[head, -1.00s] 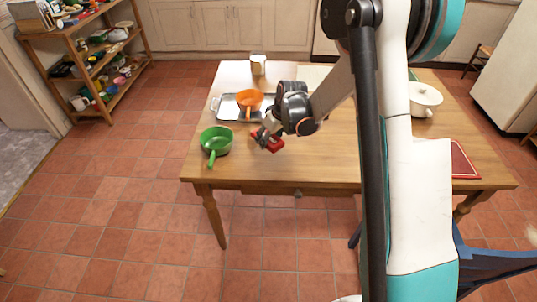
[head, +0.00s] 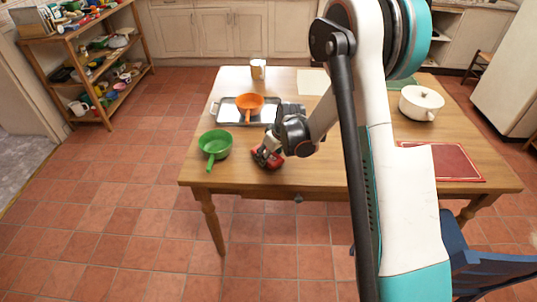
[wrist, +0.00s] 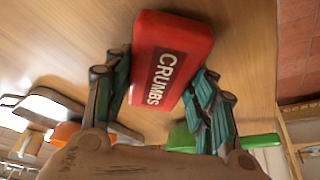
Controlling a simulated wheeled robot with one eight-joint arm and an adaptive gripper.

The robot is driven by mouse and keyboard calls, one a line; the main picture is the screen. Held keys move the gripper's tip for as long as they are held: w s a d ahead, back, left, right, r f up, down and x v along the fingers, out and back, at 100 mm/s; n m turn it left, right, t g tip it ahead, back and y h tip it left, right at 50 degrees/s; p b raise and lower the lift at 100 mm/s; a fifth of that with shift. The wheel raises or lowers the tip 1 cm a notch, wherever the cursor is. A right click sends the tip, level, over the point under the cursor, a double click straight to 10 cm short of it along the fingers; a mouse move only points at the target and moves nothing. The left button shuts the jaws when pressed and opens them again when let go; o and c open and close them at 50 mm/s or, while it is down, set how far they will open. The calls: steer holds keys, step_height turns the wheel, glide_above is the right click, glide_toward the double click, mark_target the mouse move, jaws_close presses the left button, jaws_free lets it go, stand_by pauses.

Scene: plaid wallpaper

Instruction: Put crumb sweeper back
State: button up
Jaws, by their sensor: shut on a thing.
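The crumb sweeper (wrist: 172,60) is a red block with a dark label reading "CRUMBS". In the wrist view it sits between the two fingers of my gripper (wrist: 160,98), which is shut on it. In the head view the red sweeper (head: 266,157) is at the gripper's end, over the front left part of the wooden table (head: 330,165). I cannot tell whether it touches the tabletop. My gripper (head: 272,148) partly covers it there.
A green pan (head: 215,145) stands just left of the sweeper. Behind are a metal tray (head: 228,115) with an orange pan (head: 250,104) and a white mug (head: 258,69). A white pot (head: 421,103) and red mat (head: 450,162) are at right. Wooden shelves (head: 95,60) stand far left.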

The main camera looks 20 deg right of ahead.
steer(key=o, duration=1)
steer(key=shift+r, duration=0.1)
steer(key=s+r+m+p, duration=0.1)
steer(key=s+r, duration=0.5)
steer(key=r, duration=0.3)
steer(key=s+r+m+t+h+p, duration=0.1)
steer(key=s+r+p, duration=0.1)
steer(key=s+r, duration=0.5)
steer(key=s+r+m+p, duration=0.1)
steer(key=s+r, duration=0.3)
steer(key=r, duration=0.7)
steer(key=s+r+m+t, duration=0.1)
steer(key=s, duration=0.7)
steer(key=s+r+m+t+h, duration=0.1)
steer(key=s+r, duration=0.1)
steer(key=s, duration=0.6)
steer(key=shift+s+r, duration=0.15)
steer(key=shift+r, duration=0.15)
steer(key=shift+a, duration=0.1)
